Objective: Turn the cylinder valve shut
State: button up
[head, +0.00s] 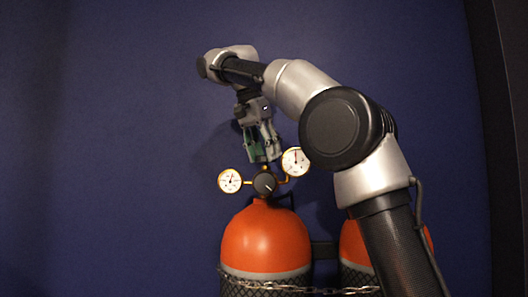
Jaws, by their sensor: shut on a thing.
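An orange gas cylinder (265,238) stands upright at the lower middle of the head view. On its top sits a regulator with a black round knob (265,184) bearing a light pointer mark. My gripper (264,159) reaches straight down from above, its fingertips right over the knob. It is shut on the top of the cylinder valve, which is mostly hidden between and behind the fingers.
Two round gauges, left (230,181) and right (295,162), flank the valve close to my fingers. A second orange cylinder (354,243) stands at right, partly behind my arm. A chain (270,285) crosses the cylinders. A dark blue wall (120,150) is behind; the left side is clear.

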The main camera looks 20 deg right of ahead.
jog(key=o, duration=1)
